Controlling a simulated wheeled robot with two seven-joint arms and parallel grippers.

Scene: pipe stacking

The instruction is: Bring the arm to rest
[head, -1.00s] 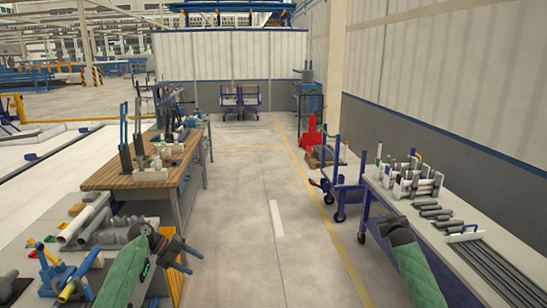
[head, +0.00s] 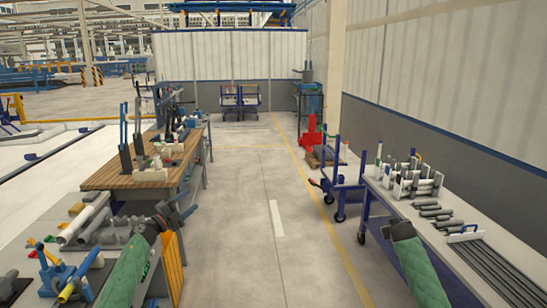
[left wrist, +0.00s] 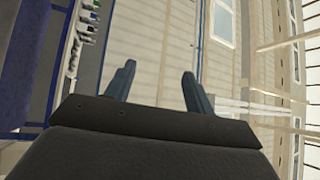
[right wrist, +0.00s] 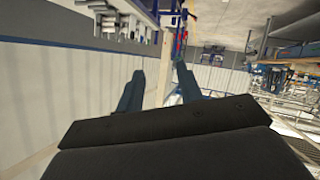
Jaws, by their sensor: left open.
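My left gripper (head: 182,212) shows in the head view beside the front left workbench, at the end of my green-sleeved left arm. In the left wrist view its two fingers (left wrist: 160,88) stand apart with nothing between them. In the head view my right arm shows at the lower right, but I cannot make out its gripper there. In the right wrist view the right gripper's fingers (right wrist: 158,85) are apart and empty.
The front left bench holds grey pipes (head: 85,222) and a blue-yellow tool (head: 62,280). Behind it stands a wooden-topped bench (head: 120,177). The right table holds pipe pieces and long dark rods (head: 495,262). A blue cart (head: 343,190) stands beside it. The aisle floor (head: 265,200) is clear.

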